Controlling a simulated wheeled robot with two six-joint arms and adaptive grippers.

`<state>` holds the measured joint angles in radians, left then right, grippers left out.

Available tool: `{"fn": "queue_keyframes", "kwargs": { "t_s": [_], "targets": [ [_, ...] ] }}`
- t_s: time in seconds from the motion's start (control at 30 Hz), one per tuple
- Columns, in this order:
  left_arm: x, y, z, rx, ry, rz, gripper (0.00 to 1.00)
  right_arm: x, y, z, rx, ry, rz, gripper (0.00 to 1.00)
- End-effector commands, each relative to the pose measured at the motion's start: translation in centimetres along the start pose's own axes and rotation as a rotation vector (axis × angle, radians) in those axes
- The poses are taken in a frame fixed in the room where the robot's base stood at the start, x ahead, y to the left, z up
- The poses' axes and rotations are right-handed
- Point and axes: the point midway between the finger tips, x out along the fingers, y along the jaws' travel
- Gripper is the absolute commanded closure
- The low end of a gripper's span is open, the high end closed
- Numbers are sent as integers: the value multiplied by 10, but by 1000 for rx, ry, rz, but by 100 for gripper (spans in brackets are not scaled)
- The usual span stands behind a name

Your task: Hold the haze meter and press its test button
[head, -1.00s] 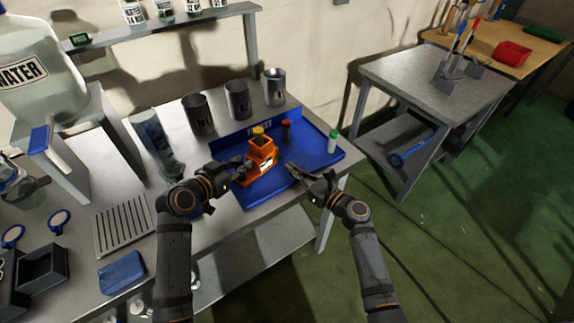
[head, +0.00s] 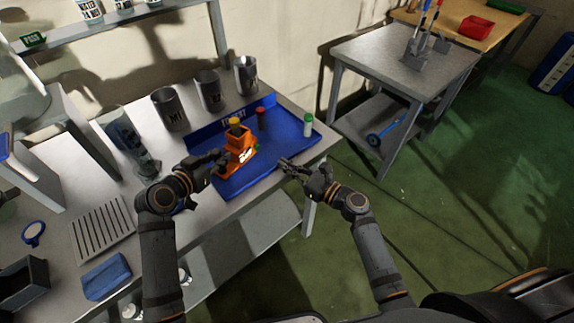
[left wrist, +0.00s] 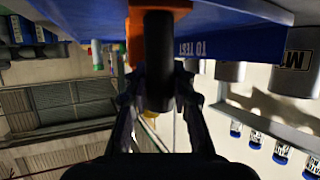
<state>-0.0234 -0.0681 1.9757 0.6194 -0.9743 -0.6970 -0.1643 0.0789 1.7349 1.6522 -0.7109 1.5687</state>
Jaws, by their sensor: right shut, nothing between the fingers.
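The orange haze meter (head: 238,150) with a yellow top stands upright on the blue tray (head: 290,146). A small green spot, possibly its button, shows on its right side. My left gripper (head: 222,158) is at the meter's left side. In the left wrist view the fingers (left wrist: 158,88) flank the meter's dark grip (left wrist: 160,62), with the orange body (left wrist: 135,35) just beyond. The gripper appears shut on this grip, though finger contact is partly hidden. My right gripper (head: 283,164) is shut and empty over the tray's front edge, right of and apart from the meter.
A green-capped vial (head: 308,125) and a reddish-brown bottle (head: 261,118) stand behind the meter. A tall clear container (head: 133,143) stands left. The tray's right part is open.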

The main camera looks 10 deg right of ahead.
Motion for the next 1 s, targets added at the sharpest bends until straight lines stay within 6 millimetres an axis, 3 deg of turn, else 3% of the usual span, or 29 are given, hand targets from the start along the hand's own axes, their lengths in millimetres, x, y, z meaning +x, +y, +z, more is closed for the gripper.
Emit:
{"fn": "queue_keyframes", "kwargs": {
  "t_s": [0.03,0.2,0.57,0.67,0.8,1.0],
  "targets": [
    [0,0,0,0,-1,0,70,0,0,0,0,0,0,100],
    [0,0,0,0,-1,0,50,0,0,0,0,0,0,100],
    [-7,-1,1,1,-2,-2,50,0,0,0,0,0,0,100],
    [-25,-1,2,4,-3,-2,50,0,0,0,0,0,0,100],
    [-64,0,2,11,-7,0,50,0,0,0,0,0,0,100],
    [-98,-2,2,9,-7,-4,50,0,0,0,0,0,0,100]
  ]
}}
